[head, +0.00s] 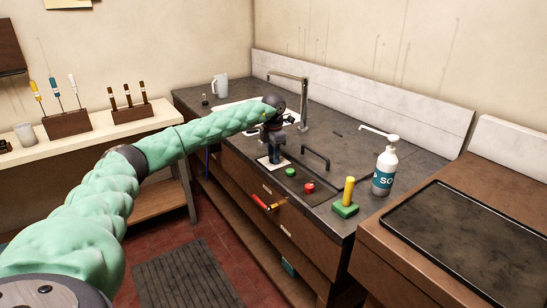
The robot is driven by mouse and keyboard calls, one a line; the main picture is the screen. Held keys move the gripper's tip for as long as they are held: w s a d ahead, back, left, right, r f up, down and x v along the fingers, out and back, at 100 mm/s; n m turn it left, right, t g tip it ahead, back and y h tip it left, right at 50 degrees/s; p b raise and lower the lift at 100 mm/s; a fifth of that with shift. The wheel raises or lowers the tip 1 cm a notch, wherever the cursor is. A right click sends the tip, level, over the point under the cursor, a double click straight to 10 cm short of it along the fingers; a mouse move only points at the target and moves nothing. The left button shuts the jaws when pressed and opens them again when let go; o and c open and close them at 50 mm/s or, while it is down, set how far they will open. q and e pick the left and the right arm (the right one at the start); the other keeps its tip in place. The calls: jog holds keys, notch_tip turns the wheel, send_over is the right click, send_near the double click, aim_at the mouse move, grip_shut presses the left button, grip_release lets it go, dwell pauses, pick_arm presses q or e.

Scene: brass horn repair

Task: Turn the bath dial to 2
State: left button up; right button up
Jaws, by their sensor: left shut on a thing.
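My left arm reaches in from the left, across the counter. My left gripper (273,158) points down at a small pale plate (263,161) near the counter's front edge and is shut on the bath dial there. The gripper covers the dial, so I cannot read its setting. A green button (291,172) and a red button (309,187) sit on the counter just right of the gripper. A black bent handle (317,153) rises behind them. My right gripper is not in view.
A yellow post on a green block (345,210) and a white soap bottle (383,182) stand to the right. A tall faucet (303,98) and a pale jug (220,86) are behind. A red-handled tool (261,202) is at the drawer front. A black tray (470,245) lies at right.

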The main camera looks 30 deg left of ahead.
pick_arm(q)
jog(key=shift+m, duration=0.7)
jog(key=shift+b, duration=0.3)
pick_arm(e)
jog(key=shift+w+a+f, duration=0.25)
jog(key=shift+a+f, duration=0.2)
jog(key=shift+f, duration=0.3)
pick_arm(q)
jog(key=shift+m, duration=0.3)
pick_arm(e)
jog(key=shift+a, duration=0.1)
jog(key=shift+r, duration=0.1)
pick_arm(q)
jog(key=o, duration=1)
jog(key=shift+r, duration=0.1)
